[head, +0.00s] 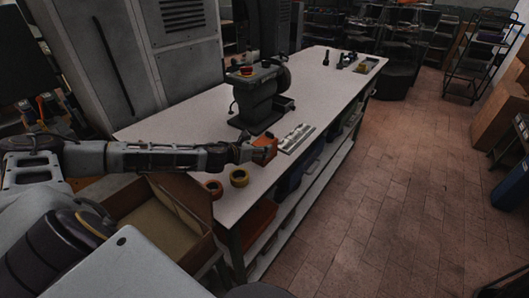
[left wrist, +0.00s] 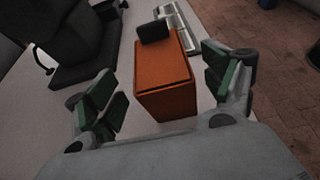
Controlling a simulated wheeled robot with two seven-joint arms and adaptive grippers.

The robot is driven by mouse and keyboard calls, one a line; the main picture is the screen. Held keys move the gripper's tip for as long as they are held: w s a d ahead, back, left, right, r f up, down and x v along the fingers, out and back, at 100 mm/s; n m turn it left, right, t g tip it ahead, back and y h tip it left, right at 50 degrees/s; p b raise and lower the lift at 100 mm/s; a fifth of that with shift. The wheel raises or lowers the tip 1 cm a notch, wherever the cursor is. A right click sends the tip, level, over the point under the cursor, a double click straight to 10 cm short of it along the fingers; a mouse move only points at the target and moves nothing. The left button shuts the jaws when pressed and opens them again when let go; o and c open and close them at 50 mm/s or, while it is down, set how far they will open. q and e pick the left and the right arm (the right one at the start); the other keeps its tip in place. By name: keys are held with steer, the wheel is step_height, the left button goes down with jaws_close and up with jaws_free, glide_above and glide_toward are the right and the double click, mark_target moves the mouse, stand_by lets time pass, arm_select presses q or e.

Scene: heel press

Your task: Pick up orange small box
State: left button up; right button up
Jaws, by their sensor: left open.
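The orange small box (head: 264,150) stands on the white table (head: 205,122), near its front edge. My left gripper (head: 254,150) reaches in from the left, right beside the box. In the left wrist view, the orange box (left wrist: 164,82) lies ahead and between the open green-padded fingers of my left gripper (left wrist: 163,90), with a gap on both sides. A dark piece is at the far top end of the box. My right gripper is not in view.
A dark press machine (head: 257,95) stands behind the box. A light metal tray (head: 297,138) is just right of it. An open cardboard box (head: 160,215) is at the lower left.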

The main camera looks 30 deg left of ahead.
mark_target(264, 143)
arm_select(q)
steer(key=shift+r+p+x, duration=0.1)
steer(key=shift+p+x, duration=0.15)
steer(key=shift+x, duration=0.45)
steer(key=shift+r+p+x, duration=0.15)
steer(key=shift+p+x, duration=0.1)
steer(key=shift+x, duration=1.55)
steer(key=shift+d, duration=0.1)
steer(key=c, duration=1)
